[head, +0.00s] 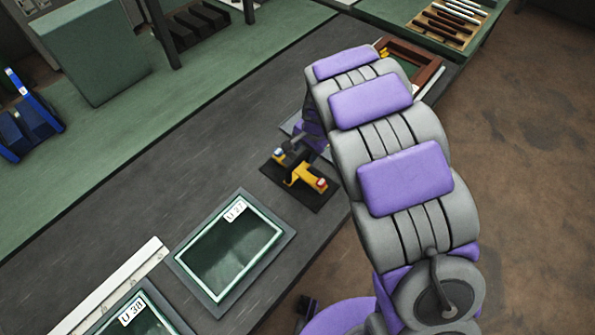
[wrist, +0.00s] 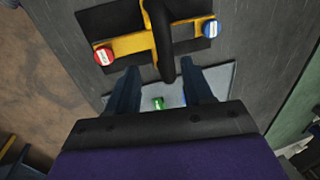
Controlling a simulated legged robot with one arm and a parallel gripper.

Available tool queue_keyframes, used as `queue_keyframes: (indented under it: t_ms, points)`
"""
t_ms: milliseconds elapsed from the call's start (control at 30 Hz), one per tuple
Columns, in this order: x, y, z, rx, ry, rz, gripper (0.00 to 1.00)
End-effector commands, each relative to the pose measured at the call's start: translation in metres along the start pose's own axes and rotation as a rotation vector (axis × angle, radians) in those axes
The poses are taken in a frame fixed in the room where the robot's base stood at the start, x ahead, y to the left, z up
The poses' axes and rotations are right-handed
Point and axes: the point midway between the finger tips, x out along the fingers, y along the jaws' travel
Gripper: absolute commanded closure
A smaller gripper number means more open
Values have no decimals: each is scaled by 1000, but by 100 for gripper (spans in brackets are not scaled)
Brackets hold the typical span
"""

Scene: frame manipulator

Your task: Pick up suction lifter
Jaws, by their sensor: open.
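The suction lifter (head: 301,178) lies on a black mat (head: 318,197) on the dark bench. It has a yellow bar with a red cap at one end and a blue cap at the other. In the wrist view the lifter (wrist: 131,45) spans the top, its black handle (wrist: 160,32) curving down towards me. My gripper (wrist: 160,76) is open, with a dark finger on each side of the handle's near end. I cannot tell whether either finger touches it. In the head view my purple wrist partly hides the handle.
Framed dark panels, one labelled U 27 (head: 188,255), lie at the lower left near a white rail (head: 122,282). A wooden frame (head: 425,68) lies at the far bench end. A pale plate (wrist: 222,76) lies under my fingers. Brown floor (head: 530,180) is open at right.

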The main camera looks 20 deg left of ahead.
Motion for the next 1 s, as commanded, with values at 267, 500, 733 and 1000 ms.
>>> queue_keyframes:
  t_ms: [267,500,733,1000]
  points:
    - [27,-12,5,-3,6,14,49]
    - [62,-12,3,-2,3,14,49]
    - [63,-6,0,0,3,2,49]
    - [66,-12,2,-1,5,10,68]
